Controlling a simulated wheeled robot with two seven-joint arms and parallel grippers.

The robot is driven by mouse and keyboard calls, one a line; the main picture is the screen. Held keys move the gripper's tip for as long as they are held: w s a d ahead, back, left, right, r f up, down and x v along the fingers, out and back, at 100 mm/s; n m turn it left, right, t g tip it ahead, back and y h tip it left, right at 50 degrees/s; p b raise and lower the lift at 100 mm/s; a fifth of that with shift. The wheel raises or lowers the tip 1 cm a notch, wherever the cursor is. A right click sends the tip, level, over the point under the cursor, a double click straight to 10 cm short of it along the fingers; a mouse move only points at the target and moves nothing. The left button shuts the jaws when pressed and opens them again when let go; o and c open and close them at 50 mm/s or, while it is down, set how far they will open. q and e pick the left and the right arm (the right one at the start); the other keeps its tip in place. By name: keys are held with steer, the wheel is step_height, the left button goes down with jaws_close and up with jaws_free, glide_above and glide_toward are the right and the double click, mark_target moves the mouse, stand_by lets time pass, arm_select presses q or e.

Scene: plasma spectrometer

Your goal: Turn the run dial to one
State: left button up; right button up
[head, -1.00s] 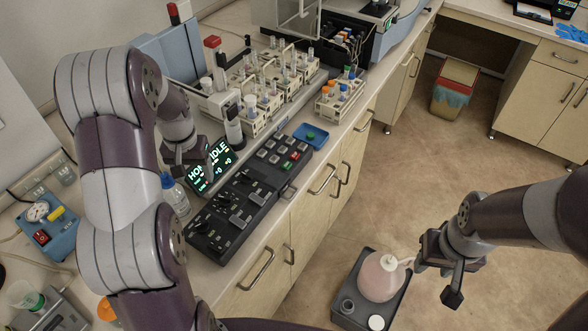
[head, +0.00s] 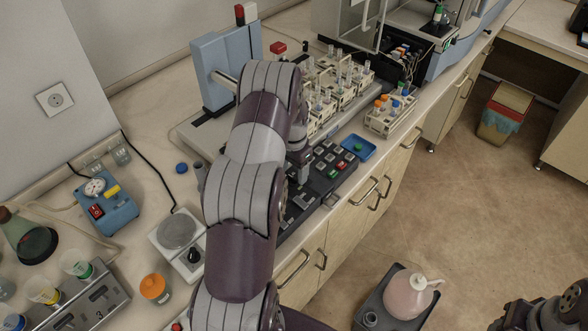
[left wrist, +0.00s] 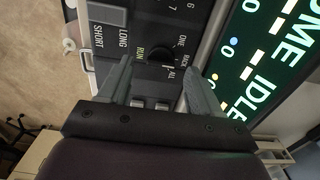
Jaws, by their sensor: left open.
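The run dial (left wrist: 160,53) is a small black knob on the dark control panel (head: 335,165). In the left wrist view it has a yellow-green RUN label on its left and ONE, RACK and ALL on its right. Its pointer is too dark to read. My left gripper (left wrist: 160,86) is open, with one finger left and one right of the dial in the picture; contact cannot be judged. My right gripper (head: 518,313) is partly visible at the bottom right, over the floor.
A lit display (left wrist: 262,60) reading HOME IDLE is close to the right finger. A SHORT/LONG switch (left wrist: 107,15) sits on the left. Tube racks (head: 392,115) and a blue tray (head: 358,147) stand beyond the panel. A waste bottle (head: 408,295) stands on the floor.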

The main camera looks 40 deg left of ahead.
arm_select(q)
steer(key=shift+f, duration=0.95)
steer(key=c, duration=1)
steer(key=shift+c, duration=0.2)
steer(key=n+b, duration=0.1)
steer(key=n, duration=0.3)
steer(key=shift+n, duration=0.3)
steer(key=n+b, duration=0.1)
steer(key=n, duration=0.4)
steer(key=shift+a+r+b, duration=0.1)
steer(key=shift+b, duration=0.2)
steer(key=o, duration=1)
